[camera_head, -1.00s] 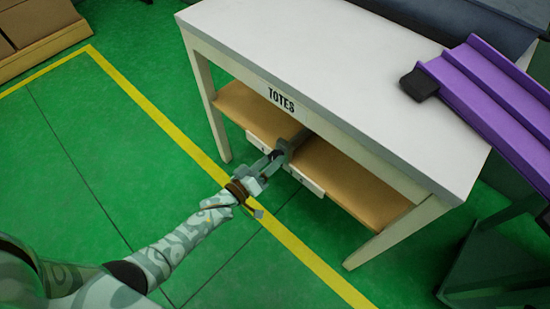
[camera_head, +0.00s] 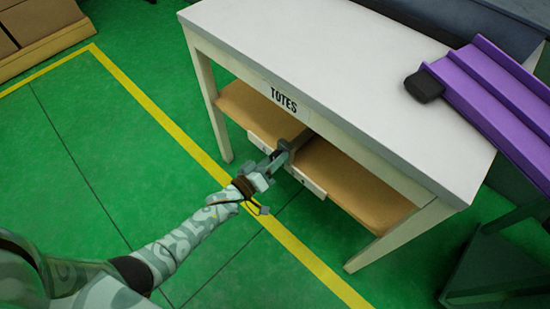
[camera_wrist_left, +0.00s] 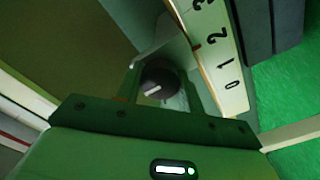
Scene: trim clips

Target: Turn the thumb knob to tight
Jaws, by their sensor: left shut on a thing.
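In the left wrist view a dark round knob (camera_wrist_left: 160,78) with a white mark on its face sits between the two fingers of my left gripper (camera_wrist_left: 160,90). The gripper is shut on it. In the head view my left gripper (camera_head: 279,157) reaches the front of the shelf under the white table, and its fingers hide the knob there. A pale strip (camera_wrist_left: 221,55) with the printed numbers 0, 1, 2, 3 lies beside the knob in the wrist view. I cannot read a tight mark. My right gripper is in neither view.
The white table (camera_head: 330,75) with a TOTES label (camera_head: 283,98) overhangs the brown shelf (camera_head: 350,180). A purple channelled chute (camera_head: 485,85) and a small black block (camera_head: 423,86) are at the right. Green floor (camera_head: 110,160) is clear at the left.

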